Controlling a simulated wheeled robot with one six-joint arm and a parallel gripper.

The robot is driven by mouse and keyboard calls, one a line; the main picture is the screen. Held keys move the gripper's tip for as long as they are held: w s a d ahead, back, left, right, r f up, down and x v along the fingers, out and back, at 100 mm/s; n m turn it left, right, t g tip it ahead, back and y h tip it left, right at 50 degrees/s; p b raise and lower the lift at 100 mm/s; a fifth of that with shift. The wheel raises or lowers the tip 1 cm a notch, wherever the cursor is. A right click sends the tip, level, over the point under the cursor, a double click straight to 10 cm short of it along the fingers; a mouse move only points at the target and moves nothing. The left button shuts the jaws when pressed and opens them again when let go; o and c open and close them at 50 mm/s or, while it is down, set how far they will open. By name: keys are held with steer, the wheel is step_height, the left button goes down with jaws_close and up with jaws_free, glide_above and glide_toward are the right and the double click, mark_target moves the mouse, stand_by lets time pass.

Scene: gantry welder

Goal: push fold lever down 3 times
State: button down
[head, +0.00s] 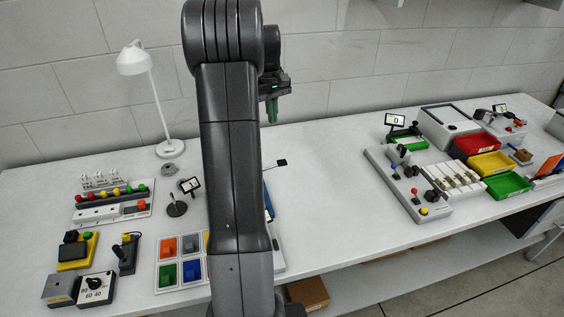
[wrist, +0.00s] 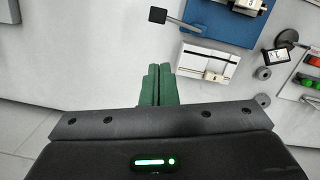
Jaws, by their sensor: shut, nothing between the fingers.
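What looks like the fold lever is a thin rod with a black square pad (wrist: 157,14). In the wrist view it sticks out from a blue base (wrist: 225,27) at the top. In the head view the black pad (head: 282,162) shows just right of my arm, which hides most of the blue base (head: 267,202). My gripper (head: 271,117) has green fingers and is raised above the back of the table. Its fingers (wrist: 158,70) are shut and empty in the wrist view. The pad is apart from the fingertips, beyond them in that picture.
A white device (wrist: 209,66) lies beside the blue base. A small display (head: 190,185), a white lamp (head: 152,90) and colored-button panels (head: 112,203) stand left of my arm. Colored bins (head: 477,147) and a lever panel (head: 408,185) are at right. The middle table is clear.

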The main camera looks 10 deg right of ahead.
steer(key=p, duration=0.3)
glide_toward(281, 161)
steer(key=shift+r, duration=0.3)
steer(key=shift+f, duration=0.15)
steer(key=f+b, duration=0.3)
steer(key=f, duration=0.1)
steer(key=f+b, duration=0.2)
steer(key=shift+s+d+f+b, duration=0.1)
steer(key=shift+s+f+b, duration=0.2)
steer(key=shift+f, duration=0.05)
